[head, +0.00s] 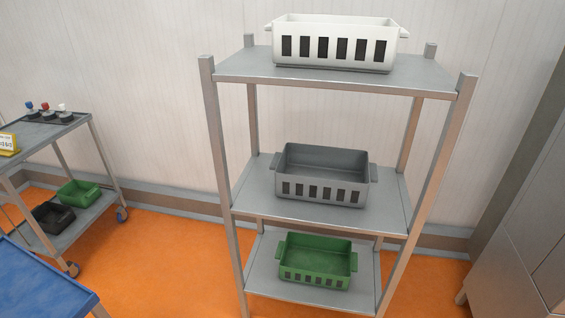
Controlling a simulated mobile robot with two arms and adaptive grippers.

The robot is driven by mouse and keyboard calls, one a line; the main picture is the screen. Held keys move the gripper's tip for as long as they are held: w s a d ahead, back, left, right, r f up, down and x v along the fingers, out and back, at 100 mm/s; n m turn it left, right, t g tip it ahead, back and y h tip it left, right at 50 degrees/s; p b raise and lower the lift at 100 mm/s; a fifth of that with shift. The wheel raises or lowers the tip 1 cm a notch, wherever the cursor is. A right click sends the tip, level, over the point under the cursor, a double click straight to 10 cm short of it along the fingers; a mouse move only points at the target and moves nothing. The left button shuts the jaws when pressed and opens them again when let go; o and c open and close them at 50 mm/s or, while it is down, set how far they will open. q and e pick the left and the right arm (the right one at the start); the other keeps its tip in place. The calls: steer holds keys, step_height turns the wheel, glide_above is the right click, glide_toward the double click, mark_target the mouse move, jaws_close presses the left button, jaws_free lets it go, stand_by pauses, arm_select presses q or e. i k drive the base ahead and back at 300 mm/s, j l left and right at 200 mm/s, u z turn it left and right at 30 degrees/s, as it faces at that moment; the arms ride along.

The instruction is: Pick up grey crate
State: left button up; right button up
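The grey crate (321,189) sits upright on the middle shelf (255,200) of a metal rack in the head view. It looks empty, with a row of dark slots along its front and a handle at each end. Rack posts stand to its left and right, and the front of the shelf is open. Neither of my grippers shows in the head view, and nothing touches the crate except the shelf.
A white crate (333,48) stands on the top shelf and a green crate (316,262) on the bottom shelf. A wheeled cart (45,135) is at left, a blue surface (40,285) at lower left, and a metal cabinet (525,240) at right. Orange floor (165,250) lies clear between.

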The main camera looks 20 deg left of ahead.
mark_target(337, 175)
steer(key=i+l+u, duration=0.25)
steer(key=u, duration=0.2)
steer(key=i+l+u, duration=0.25)
steer(key=l+u, duration=0.2)
steer(key=i+l+u, duration=0.2)
steer(key=l+u, duration=0.3)
steer(key=i+l+u, duration=0.1)
steer(key=l+u, duration=0.35)
steer(key=j, duration=0.1)
